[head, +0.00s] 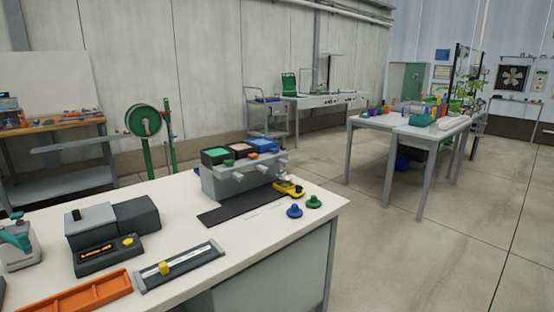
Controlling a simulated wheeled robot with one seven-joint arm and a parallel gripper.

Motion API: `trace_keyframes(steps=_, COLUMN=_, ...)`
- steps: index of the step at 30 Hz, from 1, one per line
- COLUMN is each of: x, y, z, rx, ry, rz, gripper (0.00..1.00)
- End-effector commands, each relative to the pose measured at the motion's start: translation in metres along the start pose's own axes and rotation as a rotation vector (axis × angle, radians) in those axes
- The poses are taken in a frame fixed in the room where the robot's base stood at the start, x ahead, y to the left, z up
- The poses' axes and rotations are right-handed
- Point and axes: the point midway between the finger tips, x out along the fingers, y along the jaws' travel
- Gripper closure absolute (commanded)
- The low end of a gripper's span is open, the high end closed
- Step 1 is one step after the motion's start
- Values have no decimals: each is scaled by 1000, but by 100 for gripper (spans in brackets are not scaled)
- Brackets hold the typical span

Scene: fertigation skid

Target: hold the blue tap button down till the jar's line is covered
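A grey dispenser (240,181) stands on the white bench. Its top has green, pale orange and blue sections, with the blue section (262,146) at the right end. Several pale taps stick out of its front; the right one (282,161) is nearest the blue section. I cannot make out a blue button on a tap. A small blue knob-shaped piece (294,211) sits apart on the bench, beside a similar green one (314,201). I cannot pick out a jar or its line. My gripper is not in view.
A black mat (240,210) lies before the dispenser, with a yellow and dark device (289,188) at its right end. A grey machine (106,255), a slide gauge (180,266) and an orange tray (85,294) occupy the bench's left. Open floor lies to the right.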

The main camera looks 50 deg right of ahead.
Motion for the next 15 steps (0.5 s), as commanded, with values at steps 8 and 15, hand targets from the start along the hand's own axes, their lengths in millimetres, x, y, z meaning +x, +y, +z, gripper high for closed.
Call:
trace_keyframes(steps=8, x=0, y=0, z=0, rx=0, ry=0, rz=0, gripper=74)
trace_keyframes(steps=15, x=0, y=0, z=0, rx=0, ry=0, rz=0, gripper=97)
